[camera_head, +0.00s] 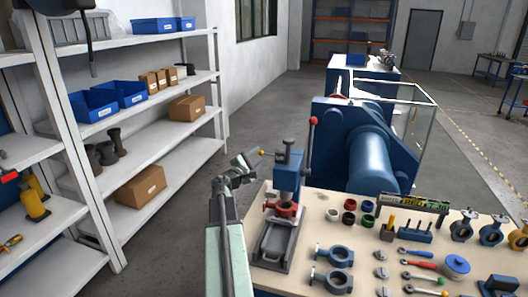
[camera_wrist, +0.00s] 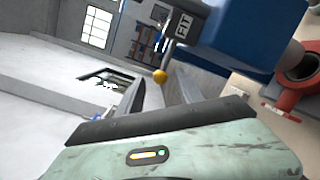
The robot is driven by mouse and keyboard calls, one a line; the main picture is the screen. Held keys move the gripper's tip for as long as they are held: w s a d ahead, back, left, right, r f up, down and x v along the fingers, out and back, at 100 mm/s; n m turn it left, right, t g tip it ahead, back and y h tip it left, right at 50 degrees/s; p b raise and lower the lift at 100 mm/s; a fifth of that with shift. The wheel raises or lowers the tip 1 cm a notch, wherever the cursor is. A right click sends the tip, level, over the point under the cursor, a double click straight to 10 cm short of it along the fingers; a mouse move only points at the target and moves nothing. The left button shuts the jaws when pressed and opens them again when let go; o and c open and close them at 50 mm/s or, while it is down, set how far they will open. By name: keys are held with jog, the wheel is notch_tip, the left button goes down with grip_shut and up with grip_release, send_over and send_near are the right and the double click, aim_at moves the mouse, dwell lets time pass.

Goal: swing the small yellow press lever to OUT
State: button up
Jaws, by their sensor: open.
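The small press lever is a thin metal rod with a yellow ball knob (camera_head: 262,152) on the left side of the blue bench press (camera_head: 288,172). In the wrist view the yellow knob (camera_wrist: 160,76) hangs at the rod's lower end, below a dark label plate (camera_wrist: 184,25) whose text I cannot read surely. My gripper (camera_head: 250,159) is open, just left of the knob. In the wrist view its two fingers (camera_wrist: 157,86) appear either side of the knob, with gaps on both sides. I cannot tell how far ahead of the fingertips the knob is.
A red ring-shaped part (camera_head: 284,208) sits under the press. The workbench (camera_head: 310,235) holds valve bodies (camera_head: 340,256), coloured rings (camera_head: 349,204) and hand tools. A blue machine (camera_head: 340,140) stands behind it. White shelves (camera_head: 150,130) line the left; floor between is clear.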

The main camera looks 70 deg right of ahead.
jog(key=d, duration=0.6)
jog(key=shift+s+d, duration=0.3)
jog(key=shift+s, duration=0.15)
grip_shut()
jog(key=shift+w, duration=0.1)
dwell(0.6)
